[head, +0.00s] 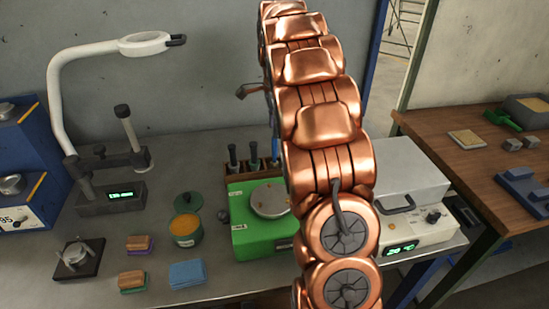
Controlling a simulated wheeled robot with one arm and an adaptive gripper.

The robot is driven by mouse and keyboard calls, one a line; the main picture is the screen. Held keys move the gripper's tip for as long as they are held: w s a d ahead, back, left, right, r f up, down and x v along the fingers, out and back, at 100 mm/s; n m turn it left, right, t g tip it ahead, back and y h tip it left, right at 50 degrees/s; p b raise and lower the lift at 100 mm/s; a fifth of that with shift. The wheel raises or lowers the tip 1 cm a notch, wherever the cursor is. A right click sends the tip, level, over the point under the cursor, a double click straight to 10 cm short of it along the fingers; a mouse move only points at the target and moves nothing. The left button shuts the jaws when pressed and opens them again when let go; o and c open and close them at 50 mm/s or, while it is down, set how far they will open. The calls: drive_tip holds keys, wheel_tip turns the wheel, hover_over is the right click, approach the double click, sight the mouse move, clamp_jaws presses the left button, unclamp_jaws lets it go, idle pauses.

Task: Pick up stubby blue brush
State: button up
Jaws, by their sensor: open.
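I cannot pick out the stubby blue brush for certain. A slim blue-topped tool (274,150) stands in a wooden rack (238,171) behind the green scale, partly covered by my copper arm. Other dark-handled tools stand beside it in the rack. A flat blue block (187,273) lies at the bench's front edge and looks more like a sponge or folded cloth. My arm rises through the middle of the view. A small dark hooked part shows at its left edge, but I cannot make out my gripper.
A green scale (256,228) and a white heater box (412,210) flank my arm. Wood-topped blocks (138,245), an orange-filled green jar (185,228) and a magnifier lamp (145,43) stand to the left. A wooden table (455,180) is at right.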

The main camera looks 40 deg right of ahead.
sight(274, 153)
drive_tip(key=shift+a+f+p, duration=0.2)
drive_tip(key=shift+f+p, duration=0.9)
drive_tip(key=shift+f, duration=1.35)
clamp_jaws()
